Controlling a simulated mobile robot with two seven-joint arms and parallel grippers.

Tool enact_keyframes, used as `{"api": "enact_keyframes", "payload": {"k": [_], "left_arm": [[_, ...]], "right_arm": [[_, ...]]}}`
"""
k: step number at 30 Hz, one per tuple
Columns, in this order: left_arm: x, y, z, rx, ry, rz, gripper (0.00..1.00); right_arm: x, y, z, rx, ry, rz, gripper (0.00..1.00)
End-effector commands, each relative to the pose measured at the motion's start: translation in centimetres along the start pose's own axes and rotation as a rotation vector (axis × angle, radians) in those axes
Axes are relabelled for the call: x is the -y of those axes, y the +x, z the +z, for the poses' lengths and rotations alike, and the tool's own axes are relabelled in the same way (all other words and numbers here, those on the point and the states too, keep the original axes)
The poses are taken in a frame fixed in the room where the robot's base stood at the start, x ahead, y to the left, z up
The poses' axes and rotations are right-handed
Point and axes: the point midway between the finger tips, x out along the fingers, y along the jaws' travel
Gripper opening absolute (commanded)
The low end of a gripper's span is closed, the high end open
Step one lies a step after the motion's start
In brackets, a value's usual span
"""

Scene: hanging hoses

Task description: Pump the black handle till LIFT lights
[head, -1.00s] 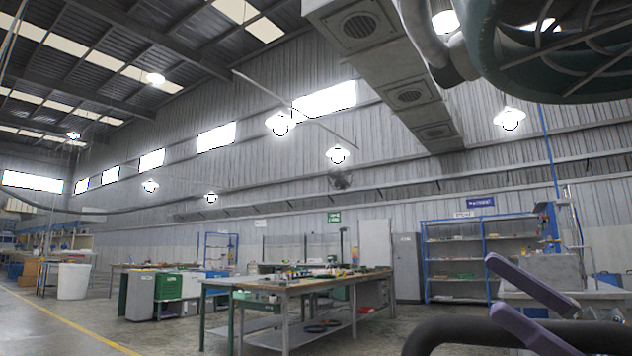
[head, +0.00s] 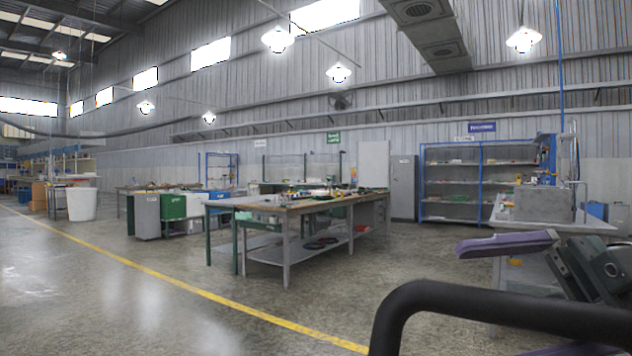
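A thick black curved bar (head: 440,297) rises from the bottom edge at the lower right and bends away to the right edge. It may be the black handle, but its ends are cut off. My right gripper (head: 492,299) comes in from the right with two purple fingers spread apart. The upper finger shows above the bar, and the lower one shows only at the bottom edge, below it. The bar hides part of the gripper; I cannot tell whether it lies between the fingers or only in front of them. My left gripper is not in view. No LIFT light is visible.
A long workbench (head: 290,205) with small items stands mid-floor. Blue-framed shelves (head: 481,180) and a grey cabinet (head: 404,188) are by the back wall. A bench (head: 590,226) with a grey box (head: 542,203) is at right. The floor at lower left is open.

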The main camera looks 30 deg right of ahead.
Motion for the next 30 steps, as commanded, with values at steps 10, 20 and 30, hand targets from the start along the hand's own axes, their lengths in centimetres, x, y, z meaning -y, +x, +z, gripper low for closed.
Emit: {"api": "enact_keyframes", "payload": {"k": [10, 20, 30], "left_arm": [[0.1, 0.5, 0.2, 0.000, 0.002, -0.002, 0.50], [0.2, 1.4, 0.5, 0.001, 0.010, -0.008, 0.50], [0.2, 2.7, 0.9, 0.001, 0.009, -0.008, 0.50]], "right_arm": [[-0.2, -1.2, 0.1, -0.012, -0.011, 0.025, 0.64], [1.6, -3.2, 0.9, -0.010, -0.009, 0.023, 0.64], [3.4, -5.2, 1.6, -0.007, -0.007, 0.021, 0.64]]}}
